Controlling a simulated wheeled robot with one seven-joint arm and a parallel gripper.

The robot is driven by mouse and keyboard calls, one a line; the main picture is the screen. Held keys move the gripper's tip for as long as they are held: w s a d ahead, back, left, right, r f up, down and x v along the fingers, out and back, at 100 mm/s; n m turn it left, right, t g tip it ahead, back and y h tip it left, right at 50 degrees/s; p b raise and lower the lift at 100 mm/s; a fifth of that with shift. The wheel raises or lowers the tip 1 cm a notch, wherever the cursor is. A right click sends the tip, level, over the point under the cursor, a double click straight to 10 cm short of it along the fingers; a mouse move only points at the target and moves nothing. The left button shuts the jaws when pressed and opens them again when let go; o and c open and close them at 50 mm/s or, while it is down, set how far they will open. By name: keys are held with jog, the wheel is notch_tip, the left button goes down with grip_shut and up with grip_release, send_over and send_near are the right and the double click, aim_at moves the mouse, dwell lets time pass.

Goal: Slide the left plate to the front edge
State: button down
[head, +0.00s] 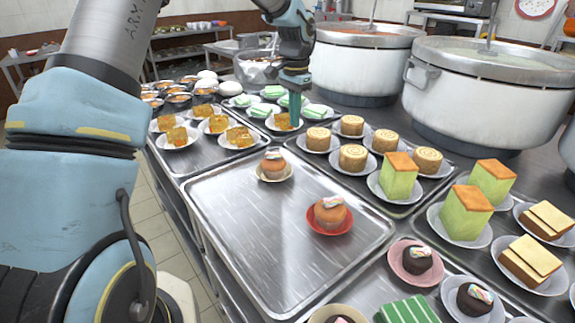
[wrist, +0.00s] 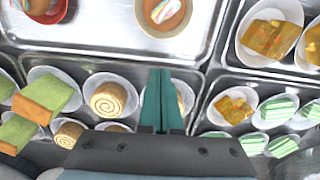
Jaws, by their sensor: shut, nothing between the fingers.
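The left plate (head: 262,176) is a small cream plate holding an orange cupcake (head: 273,161) with a pale striped topping. It sits on the large bare metal tray (head: 225,205) toward its back left. The plate (wrist: 147,27) also shows at the top of the wrist view, partly cut off. A red plate (head: 315,228) with a similar cupcake (head: 330,210) sits to its right and nearer. My gripper (head: 295,122) is shut and empty, pointing down behind the left plate and apart from it. Its teal fingers (wrist: 161,80) lie over the pastry rows in the wrist view.
Swiss rolls (head: 353,157) on plates stand behind the tray, with green cakes (head: 398,177) to the right. Plates of orange-brown pastries (head: 239,137) are at the back left. Big stockpots (head: 490,90) stand at the back. The tray's front and left are clear.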

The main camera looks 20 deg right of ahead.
jog(key=d, duration=0.1)
jog(key=p, duration=0.3)
send_over(287, 166)
jog(key=w+d, duration=0.1)
jog(key=d, duration=0.3)
notch_tip(287, 166, down, 10)
jog(key=shift+w+a+r, duration=0.1)
jog(key=shift+r, duration=0.15)
jog(key=a, duration=0.1)
jog(key=s+a+p, duration=0.1)
jog(key=a, duration=0.1)
jog(key=shift+f, duration=0.2)
jog(key=shift+a+f, duration=0.2)
jog(key=shift+a, duration=0.2)
jog(key=s+a, duration=0.1)
jog(key=a, duration=0.4)
jog(key=s+a, duration=0.2)
jog(key=a, duration=0.4)
jog(key=s+a+p, duration=0.1)
jog(key=s+a, duration=0.1)
jog(key=a, duration=0.4)
jog(key=shift+s+a, duration=0.1)
jog(key=shift+s, duration=0.1)
